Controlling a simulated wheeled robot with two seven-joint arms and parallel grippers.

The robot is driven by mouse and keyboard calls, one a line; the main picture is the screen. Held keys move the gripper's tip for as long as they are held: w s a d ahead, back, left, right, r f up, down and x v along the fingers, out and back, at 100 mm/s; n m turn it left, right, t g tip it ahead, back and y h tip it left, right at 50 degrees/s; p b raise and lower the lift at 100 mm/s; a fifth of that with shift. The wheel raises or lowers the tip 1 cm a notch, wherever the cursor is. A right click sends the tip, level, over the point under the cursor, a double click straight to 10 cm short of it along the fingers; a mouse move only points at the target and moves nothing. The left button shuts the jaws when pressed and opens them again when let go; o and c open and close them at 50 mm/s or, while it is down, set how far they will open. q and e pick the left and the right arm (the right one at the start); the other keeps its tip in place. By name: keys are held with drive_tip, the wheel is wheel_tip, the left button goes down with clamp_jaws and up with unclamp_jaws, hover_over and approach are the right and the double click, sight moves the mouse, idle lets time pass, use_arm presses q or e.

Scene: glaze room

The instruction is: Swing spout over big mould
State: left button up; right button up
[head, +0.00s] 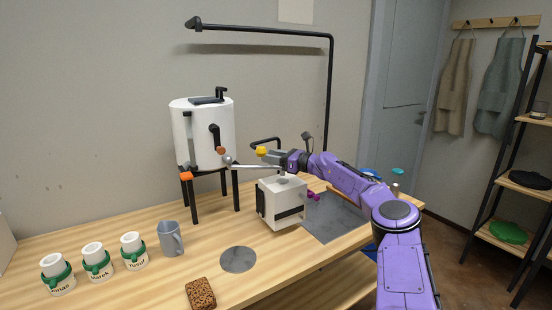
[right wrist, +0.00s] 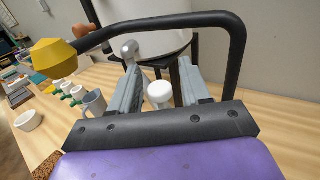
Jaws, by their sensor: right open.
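A white tank (head: 202,130) stands on a black stand. A thin silver spout (head: 250,167) runs right from a ball joint (head: 228,160) at its lower front, over toward the white block-shaped mould (head: 268,205) with a black band. My right gripper (head: 268,156) is open above the mould, near the spout's outer end. In the right wrist view, the open fingers (right wrist: 160,85) have a small white knob-like piece (right wrist: 160,92) showing between them; I cannot tell whether they touch it. The ball (right wrist: 130,48) shows beyond. My left gripper is not in view.
A black bent bar (right wrist: 180,22) with a yellow end (right wrist: 53,58) arches close around my right gripper. Several small cups with green bands (head: 97,263), a grey mug (head: 170,239), a round grey disc (head: 238,260) and a brown sponge-like block (head: 201,293) lie on the table.

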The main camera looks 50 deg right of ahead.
drive_tip(key=shift+s+d+r, duration=0.1)
drive_tip(key=shift+s+d, duration=0.1)
drive_tip(key=shift+s, duration=0.25)
drive_tip(key=p+v, duration=0.4)
drive_tip(key=v, duration=0.4)
drive_tip(key=shift+s+a+p, duration=0.1)
drive_tip(key=shift+s+p, duration=0.05)
drive_tip(key=shift+p, duration=0.25)
drive_tip(key=shift+s, duration=0.55)
drive_tip(key=shift+w, duration=0.1)
